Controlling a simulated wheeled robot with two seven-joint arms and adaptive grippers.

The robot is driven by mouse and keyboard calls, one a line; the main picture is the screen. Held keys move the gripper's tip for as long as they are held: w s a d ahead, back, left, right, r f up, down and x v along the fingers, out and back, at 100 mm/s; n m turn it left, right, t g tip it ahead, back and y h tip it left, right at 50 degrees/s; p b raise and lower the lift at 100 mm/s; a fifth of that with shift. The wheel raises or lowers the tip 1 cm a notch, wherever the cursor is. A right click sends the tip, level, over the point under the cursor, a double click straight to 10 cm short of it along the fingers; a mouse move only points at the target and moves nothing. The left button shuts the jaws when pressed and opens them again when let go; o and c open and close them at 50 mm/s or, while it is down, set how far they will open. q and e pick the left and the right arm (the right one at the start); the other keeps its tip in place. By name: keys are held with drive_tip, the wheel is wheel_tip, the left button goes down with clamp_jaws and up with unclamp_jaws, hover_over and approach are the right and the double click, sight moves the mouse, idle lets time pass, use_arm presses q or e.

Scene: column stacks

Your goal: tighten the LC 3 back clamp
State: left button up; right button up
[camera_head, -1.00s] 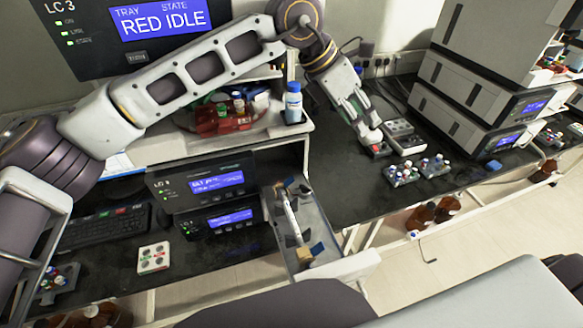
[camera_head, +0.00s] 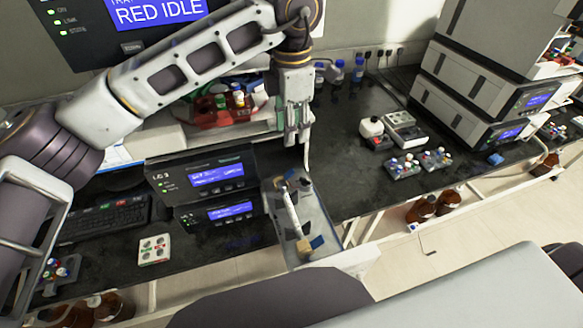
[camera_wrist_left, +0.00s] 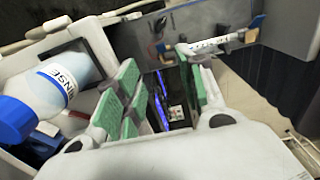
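The LC 3 unit (camera_head: 200,178) has an open metal tray (camera_head: 278,232) at its right side. A white column (camera_head: 291,212) lies along the tray, between the back clamp (camera_head: 288,180) at the far end and the front clamp (camera_head: 306,245), with tan and blue parts, at the near end. My left gripper (camera_head: 294,142) points down above and just behind the back clamp, apart from it. In the left wrist view its green-padded fingers (camera_wrist_left: 165,92) are apart with nothing between them. The column (camera_wrist_left: 222,42) shows beyond the right finger, which partly hides its nearer end. My right gripper is not in view.
A rinse bottle (camera_wrist_left: 62,82) stands close beside my left gripper in the wrist view. A red bin (camera_head: 215,112) sits on top of the LC 3 stack. Vial racks (camera_head: 403,167) and a white-capped device (camera_head: 372,130) stand on the dark bench to the right.

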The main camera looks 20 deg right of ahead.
sight(292, 171)
use_arm(q)
drive_tip(key=shift+f, duration=0.15)
idle(0.3)
drive_tip(key=shift+f+p, duration=1.1)
drive_tip(key=shift+f, duration=5.7)
drive_tip(key=shift+c, duration=0.3)
clamp_jaws()
